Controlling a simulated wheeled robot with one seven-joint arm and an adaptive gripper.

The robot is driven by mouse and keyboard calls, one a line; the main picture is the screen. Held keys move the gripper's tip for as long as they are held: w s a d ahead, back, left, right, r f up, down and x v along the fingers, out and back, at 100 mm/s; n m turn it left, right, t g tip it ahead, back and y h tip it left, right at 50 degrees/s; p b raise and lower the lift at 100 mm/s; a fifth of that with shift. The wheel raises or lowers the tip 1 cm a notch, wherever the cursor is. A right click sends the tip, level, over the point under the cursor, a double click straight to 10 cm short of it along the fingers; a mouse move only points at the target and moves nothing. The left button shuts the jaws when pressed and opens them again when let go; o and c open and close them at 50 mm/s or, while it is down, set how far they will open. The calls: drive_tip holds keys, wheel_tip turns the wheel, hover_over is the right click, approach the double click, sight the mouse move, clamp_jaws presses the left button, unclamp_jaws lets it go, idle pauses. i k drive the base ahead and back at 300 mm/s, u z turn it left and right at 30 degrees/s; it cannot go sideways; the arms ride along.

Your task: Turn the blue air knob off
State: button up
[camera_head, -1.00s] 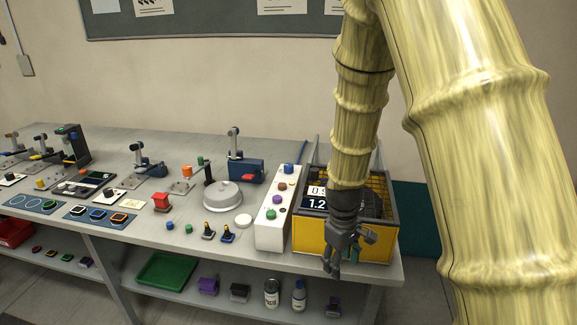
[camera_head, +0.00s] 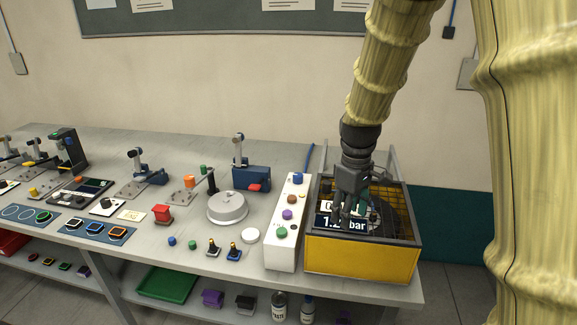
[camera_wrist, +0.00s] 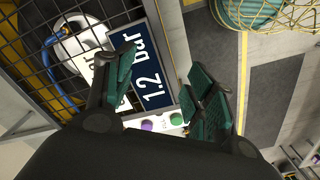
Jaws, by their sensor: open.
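The blue air knob (camera_head: 298,178) sits at the far end of the long white control box (camera_head: 283,258), behind brown, purple and green knobs. The sign (camera_wrist: 153,72) shows behind the fingers. The purple knob (camera_wrist: 147,125) and green knob (camera_wrist: 177,119) show below; the blue knob is not visible there.
A blue hose (camera_head: 310,157) rises behind the control box. Wire mesh (camera_wrist: 35,50) of the cage is close to my fingers.

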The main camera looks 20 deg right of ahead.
sight(298, 177)
drive_tip(key=i, duration=1.15)
drive_tip(key=z, duration=0.05)
